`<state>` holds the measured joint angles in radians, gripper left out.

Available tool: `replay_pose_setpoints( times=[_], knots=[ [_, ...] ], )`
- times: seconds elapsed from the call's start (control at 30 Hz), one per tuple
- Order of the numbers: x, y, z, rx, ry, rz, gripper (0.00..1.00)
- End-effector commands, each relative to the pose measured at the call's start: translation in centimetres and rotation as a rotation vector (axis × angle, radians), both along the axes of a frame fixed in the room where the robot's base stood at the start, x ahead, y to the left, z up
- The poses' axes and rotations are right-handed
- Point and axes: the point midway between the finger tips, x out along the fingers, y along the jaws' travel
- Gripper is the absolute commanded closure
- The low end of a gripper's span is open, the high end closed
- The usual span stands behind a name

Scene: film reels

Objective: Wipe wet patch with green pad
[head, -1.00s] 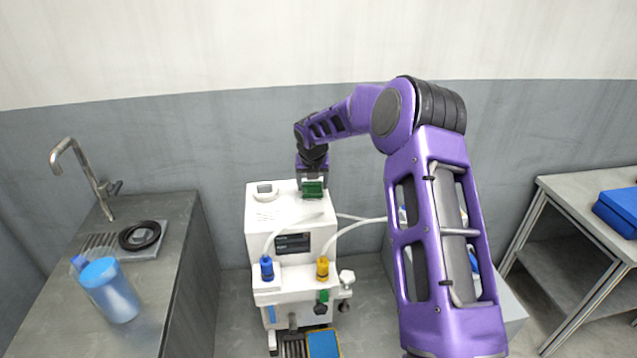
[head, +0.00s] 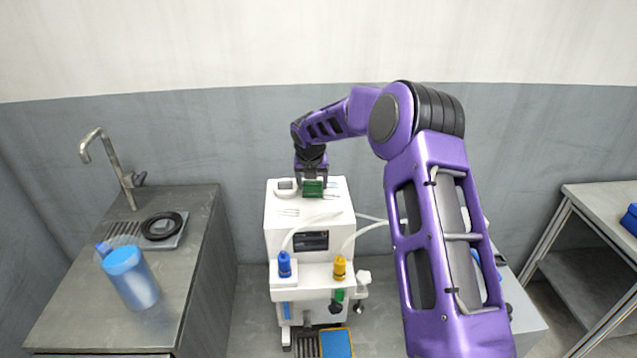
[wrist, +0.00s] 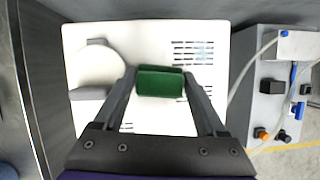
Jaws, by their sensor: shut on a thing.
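My gripper (wrist: 163,92) is shut on the green pad (wrist: 160,82), which sits between its two fingers. The pad also shows in the head view (head: 313,189), at the top of the white machine (head: 308,247), near its back. In the wrist view the pad is over the white top (wrist: 147,50), between a round white fitting and dark vent slots. I cannot tell whether the pad touches the surface.
The round white fitting (head: 286,187) is just left of the pad. Hoses run from the blue connector (head: 285,265) and yellow connector (head: 340,268) on the machine's front. A sink counter (head: 190,262) with a blue jug (head: 132,278) stands left; a grey table (head: 606,212) stands right.

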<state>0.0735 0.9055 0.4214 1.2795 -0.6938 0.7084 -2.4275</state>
Motion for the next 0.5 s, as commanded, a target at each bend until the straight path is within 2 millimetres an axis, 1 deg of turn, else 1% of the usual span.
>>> replay_pose_setpoints(
  times=[0.03,0.1,0.37,0.5],
  knots=[
    [-0.1,0.8,-0.1,0.007,0.0,0.006,0.9],
    [-0.2,1.0,-0.1,0.008,0.0,0.006,0.9],
    [-1.7,1.5,0.0,0.012,0.003,0.013,0.9],
    [-1.9,1.3,0.0,0.014,0.004,0.012,0.9]
  ],
)
